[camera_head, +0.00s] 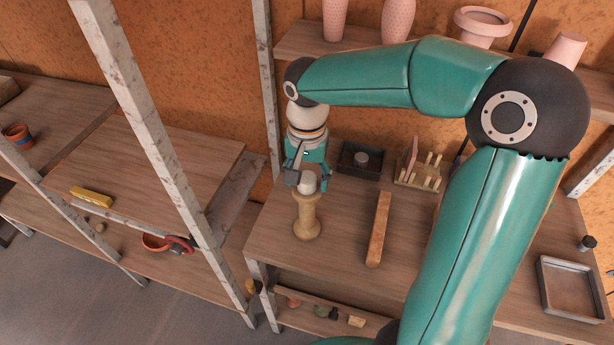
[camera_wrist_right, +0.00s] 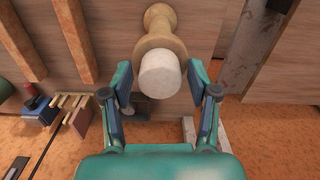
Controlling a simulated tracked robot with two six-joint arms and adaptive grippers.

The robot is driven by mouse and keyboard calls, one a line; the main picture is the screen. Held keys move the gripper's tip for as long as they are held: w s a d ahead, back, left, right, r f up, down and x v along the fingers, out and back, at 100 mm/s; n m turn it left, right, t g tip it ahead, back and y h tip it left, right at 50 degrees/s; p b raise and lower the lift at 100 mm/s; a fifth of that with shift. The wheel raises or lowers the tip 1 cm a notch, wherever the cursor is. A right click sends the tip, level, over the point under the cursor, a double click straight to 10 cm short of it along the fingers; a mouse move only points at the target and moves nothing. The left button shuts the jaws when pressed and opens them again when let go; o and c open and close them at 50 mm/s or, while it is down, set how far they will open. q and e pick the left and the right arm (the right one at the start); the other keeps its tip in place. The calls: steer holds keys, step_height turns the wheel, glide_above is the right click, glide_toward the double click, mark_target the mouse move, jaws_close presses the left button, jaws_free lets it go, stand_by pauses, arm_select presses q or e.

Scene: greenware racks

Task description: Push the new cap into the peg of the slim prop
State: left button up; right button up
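The slim prop (camera_head: 306,222) is a pale wooden spool shape standing upright on the rack shelf; it also shows in the right wrist view (camera_wrist_right: 163,20). The new cap (camera_wrist_right: 160,73) is a short white cylinder at the prop's top end; it also shows in the head view (camera_head: 308,182). Whether it is seated on the peg I cannot tell, as the peg is hidden. My right gripper (camera_head: 308,174) is above the prop. In the right wrist view its fingers (camera_wrist_right: 160,82) are spread either side of the cap, with a small gap showing on each side. My left gripper is out of view.
Behind the prop are a dark tray (camera_head: 347,170) and a wooden peg stand (camera_head: 405,178). A long brown bar (camera_head: 378,230) lies to the right. Metal rack posts (camera_head: 150,130) stand at left, and pink pots (camera_head: 398,18) fill the upper shelf.

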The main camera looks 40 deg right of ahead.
mark_target(307, 177)
steer(key=shift+r, duration=0.1)
step_height(307, 177, up, 12)
stand_by(0.7)
steer(key=shift+f, duration=0.2)
